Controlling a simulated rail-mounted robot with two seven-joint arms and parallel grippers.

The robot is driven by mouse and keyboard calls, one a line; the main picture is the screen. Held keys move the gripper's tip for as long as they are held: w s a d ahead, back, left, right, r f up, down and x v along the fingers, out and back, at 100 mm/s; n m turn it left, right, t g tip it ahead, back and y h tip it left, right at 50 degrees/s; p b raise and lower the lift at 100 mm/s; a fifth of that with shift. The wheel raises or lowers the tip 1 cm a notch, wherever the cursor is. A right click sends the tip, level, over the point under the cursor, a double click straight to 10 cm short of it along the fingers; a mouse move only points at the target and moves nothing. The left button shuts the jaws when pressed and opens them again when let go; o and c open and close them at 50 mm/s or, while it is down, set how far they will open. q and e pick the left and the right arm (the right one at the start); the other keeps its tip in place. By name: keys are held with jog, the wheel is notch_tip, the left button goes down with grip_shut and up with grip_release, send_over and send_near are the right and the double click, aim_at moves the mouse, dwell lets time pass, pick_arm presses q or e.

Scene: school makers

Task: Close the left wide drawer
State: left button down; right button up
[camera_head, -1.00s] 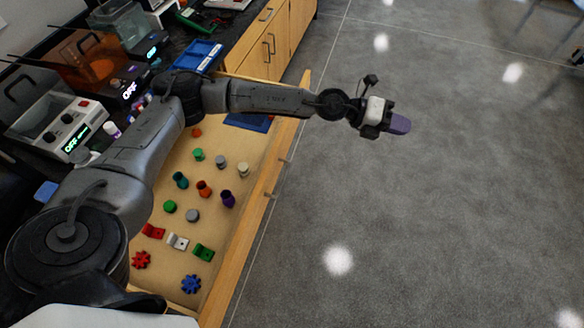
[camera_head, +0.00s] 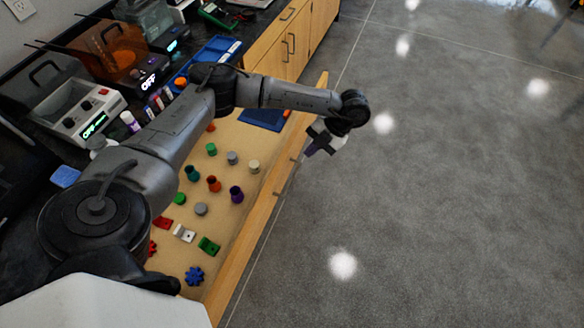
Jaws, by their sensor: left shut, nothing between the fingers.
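The wide wooden drawer (camera_head: 258,212) is pulled out from under the dark bench, its tan inside and several small coloured parts in plain view. Its front panel runs from lower left to upper middle, with a slim handle (camera_head: 277,194) on the outer face. My left gripper (camera_head: 312,150) is beyond the outer side of the front panel, near its far end. My right gripper is out of view.
On the bench stand a white power unit (camera_head: 78,115), an orange-covered machine (camera_head: 115,55) and a blue tray (camera_head: 207,58). Wooden cabinets (camera_head: 290,42) stand beyond. The grey floor to the right is clear.

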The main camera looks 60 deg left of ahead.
pick_arm(q)
jog(key=b, duration=0.5)
send_near(282, 178)
jog(key=d+x, duration=0.1)
jog(key=x, duration=0.3)
jog(key=shift+s+a+f+b, duration=0.4)
jog(key=shift+s+a+f, duration=0.05)
jog(key=shift+a+f, duration=0.1)
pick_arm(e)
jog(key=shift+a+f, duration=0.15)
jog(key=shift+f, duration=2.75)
